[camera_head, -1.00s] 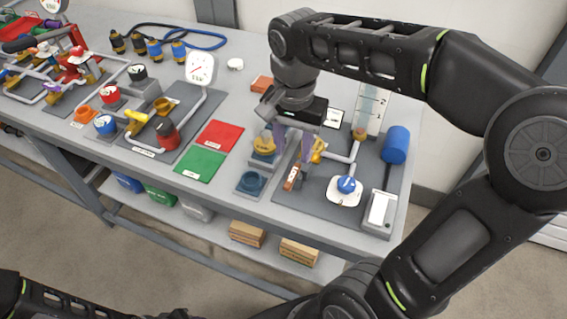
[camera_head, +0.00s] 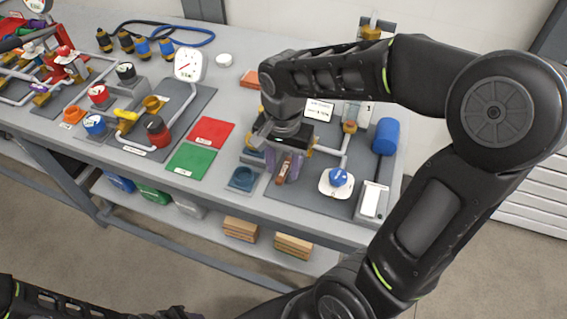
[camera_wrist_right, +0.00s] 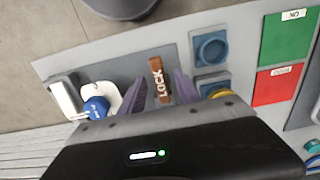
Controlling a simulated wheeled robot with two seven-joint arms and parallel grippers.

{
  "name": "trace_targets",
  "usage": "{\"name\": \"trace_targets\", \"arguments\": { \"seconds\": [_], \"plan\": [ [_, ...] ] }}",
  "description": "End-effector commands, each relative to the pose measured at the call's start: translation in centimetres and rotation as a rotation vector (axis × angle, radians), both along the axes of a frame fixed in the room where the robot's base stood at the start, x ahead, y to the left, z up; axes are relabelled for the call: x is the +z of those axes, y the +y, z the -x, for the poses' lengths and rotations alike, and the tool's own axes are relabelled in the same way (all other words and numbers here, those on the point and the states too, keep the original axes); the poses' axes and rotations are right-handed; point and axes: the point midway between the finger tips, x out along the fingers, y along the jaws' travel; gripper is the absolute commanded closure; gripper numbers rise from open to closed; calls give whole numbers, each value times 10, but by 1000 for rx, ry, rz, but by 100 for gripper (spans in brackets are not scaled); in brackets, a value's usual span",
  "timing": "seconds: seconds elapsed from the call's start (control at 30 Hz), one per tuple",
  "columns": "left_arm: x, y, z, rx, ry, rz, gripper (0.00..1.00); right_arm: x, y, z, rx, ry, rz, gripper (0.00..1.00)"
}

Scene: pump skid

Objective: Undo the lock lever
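The lock lever (camera_head: 284,170) is a short brown-orange bar on the dark grey skid plate. In the right wrist view it shows as a bar marked LOCK (camera_wrist_right: 158,80). My right gripper (camera_head: 283,160) is low over it, pointing down. In the right wrist view my right gripper (camera_wrist_right: 160,90) has its two purple fingers apart, one on each side of the lever, with gaps visible. Whether the fingertips reach the lever's height is unclear. A dark part of my left arm lies along the bottom edge of the head view; its fingers cannot be made out.
A blue knob on a white plate (camera_head: 338,178) stands right of the lever, with a blue cylinder (camera_head: 385,136) behind. A blue ring socket (camera_head: 242,178) is to the left. Red (camera_head: 212,131) and green (camera_head: 190,158) mats lie further left, flat and empty.

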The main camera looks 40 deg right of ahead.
Motion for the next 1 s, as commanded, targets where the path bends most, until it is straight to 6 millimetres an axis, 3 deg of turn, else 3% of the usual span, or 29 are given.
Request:
{"name": "trace_targets", "arguments": {
  "seconds": [0.17, 0.63, 1.0],
  "plan": [
    [0, 0, 0, 0, 0, 0, 64, 0, 0, 0, 0, 0, 0, 63],
    [0, 0, 0, 0, 0, 0, 64, 0, 0, 0, 0, 0, 0, 100],
    [0, 0, 0, 0, 0, 0, 64, 0, 0, 0, 1, 0, 0, 100]
  ]
}}
